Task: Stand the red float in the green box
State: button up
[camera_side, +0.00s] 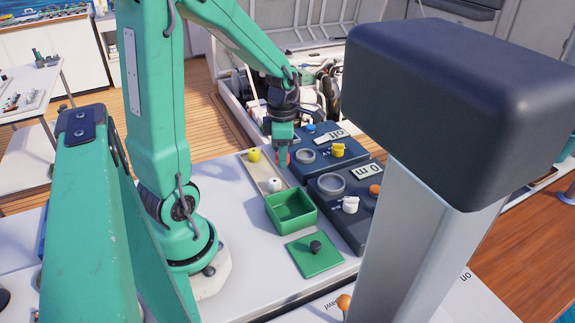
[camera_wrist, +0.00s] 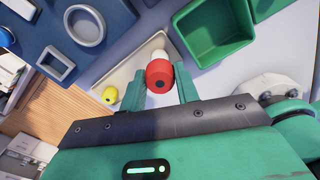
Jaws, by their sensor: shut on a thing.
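The red float (camera_wrist: 160,77) is between the fingers of my gripper (camera_wrist: 160,90) in the wrist view. My gripper (camera_side: 283,157) is shut on it, and only a bit of the red float (camera_side: 284,159) shows in the side view. The green box (camera_side: 291,210) stands open on the white table, nearer the side camera than my gripper. It also shows at the upper right of the wrist view (camera_wrist: 214,58), and the inside that I can see is empty. The float is outside the box, over or near a pale tray (camera_side: 256,175).
A yellow float (camera_side: 254,155) and a white float (camera_side: 275,185) are at the tray. A green lid (camera_side: 315,254) with a dark knob lies beside the box. Dark panels (camera_side: 341,198) with rings and knobs stand right of the box. A large dark-topped post (camera_side: 455,100) fills the right foreground.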

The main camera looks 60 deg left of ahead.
send_over(265, 174)
notch_tip(265, 174, down, 6)
jog(key=shift+r, duration=0.2)
jog(key=shift+f, duration=1.8)
jog(key=shift+f, duration=0.15)
jog(key=o, duration=0.9)
jog(key=shift+o, duration=0.2)
notch_tip(265, 174, up, 8)
jog(key=shift+s, duration=0.15)
jog(key=shift+f, duration=0.1)
